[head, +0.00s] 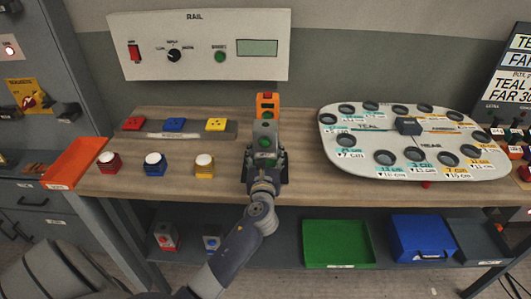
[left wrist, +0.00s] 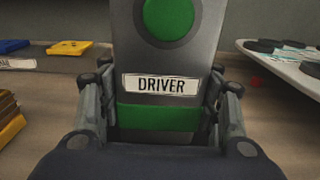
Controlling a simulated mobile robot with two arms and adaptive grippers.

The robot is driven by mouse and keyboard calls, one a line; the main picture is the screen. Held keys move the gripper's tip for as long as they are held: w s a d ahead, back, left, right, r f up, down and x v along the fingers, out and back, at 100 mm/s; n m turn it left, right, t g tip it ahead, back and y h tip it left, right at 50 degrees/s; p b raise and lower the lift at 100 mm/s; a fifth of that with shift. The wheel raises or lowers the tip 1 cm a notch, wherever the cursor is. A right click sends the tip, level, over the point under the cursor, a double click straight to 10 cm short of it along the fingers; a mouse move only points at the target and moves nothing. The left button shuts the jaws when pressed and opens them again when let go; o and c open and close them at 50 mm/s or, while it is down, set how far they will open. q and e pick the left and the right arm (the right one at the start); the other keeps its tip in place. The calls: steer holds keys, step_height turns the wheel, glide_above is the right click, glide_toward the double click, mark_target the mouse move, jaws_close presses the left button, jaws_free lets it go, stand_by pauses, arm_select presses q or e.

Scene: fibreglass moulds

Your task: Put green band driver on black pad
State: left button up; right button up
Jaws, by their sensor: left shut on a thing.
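The green band driver (head: 264,132) is a grey upright tool with a green disc. In the left wrist view the driver (left wrist: 160,58) fills the middle, with a DRIVER label and a green band low on it. My left gripper (head: 264,160) is shut on it, its fingers on both sides of the lower body by the green band. The driver stands upright over the bench; I cannot tell whether its base touches anything. I cannot make out a black pad for certain; the gripper and driver hide part of the bench. My right gripper is not in view.
An orange device (head: 267,99) stands just behind the driver. Red, blue and yellow pieces stand to the left, beside an orange tray (head: 74,163). A white board with round holes (head: 345,172) takes up the right. Green (head: 338,245) and blue (head: 420,238) bins are below.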

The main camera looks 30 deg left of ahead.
arm_select(q)
steer(key=shift+f, duration=0.1)
steer(key=o, duration=1.3)
steer(key=b+v, duration=0.1)
steer(key=v, duration=1.1)
